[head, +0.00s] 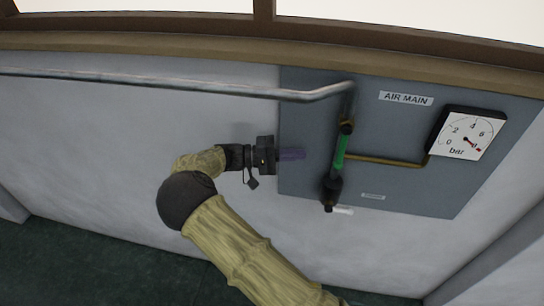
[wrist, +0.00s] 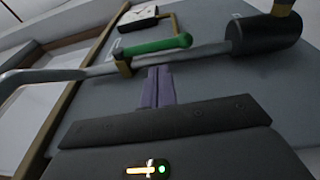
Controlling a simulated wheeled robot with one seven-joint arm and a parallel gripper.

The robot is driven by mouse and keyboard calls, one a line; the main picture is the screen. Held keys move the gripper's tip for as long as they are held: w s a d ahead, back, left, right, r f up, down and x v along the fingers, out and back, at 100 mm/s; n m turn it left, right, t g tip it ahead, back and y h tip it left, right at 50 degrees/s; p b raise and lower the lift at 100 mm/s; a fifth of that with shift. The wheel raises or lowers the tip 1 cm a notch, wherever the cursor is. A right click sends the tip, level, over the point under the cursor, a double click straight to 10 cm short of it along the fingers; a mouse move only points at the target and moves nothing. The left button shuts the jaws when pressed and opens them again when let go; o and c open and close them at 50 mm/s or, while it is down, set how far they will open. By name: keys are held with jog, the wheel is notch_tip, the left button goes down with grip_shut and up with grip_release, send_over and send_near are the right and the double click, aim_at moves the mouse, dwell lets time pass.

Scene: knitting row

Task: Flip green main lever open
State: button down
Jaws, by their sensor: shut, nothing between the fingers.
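The green main lever (head: 341,152) is on the grey panel under the AIR MAIN label. In the wrist view the green lever (wrist: 160,47) lies just beyond my fingertips, close along the pipe. My gripper (head: 301,153) is left of the lever, with its purple fingers pointing right toward it. In the wrist view the fingers (wrist: 158,72) are together and hold nothing. A gap shows between fingertips and lever in the head view; the wrist view leaves contact unclear.
A steel pipe (head: 200,86) runs along the wall above my gripper and bends down at the panel (head: 305,110). A dark cylinder (head: 332,188) sits below the lever. A brass pipe (head: 385,160) leads right to a pressure gauge (head: 467,134). The wall left of my gripper is bare.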

jog(key=a+b, duration=0.1)
jog(key=a, duration=0.4)
jog(key=shift+s+a+b, duration=0.15)
jog(key=shift+a+b, duration=0.2)
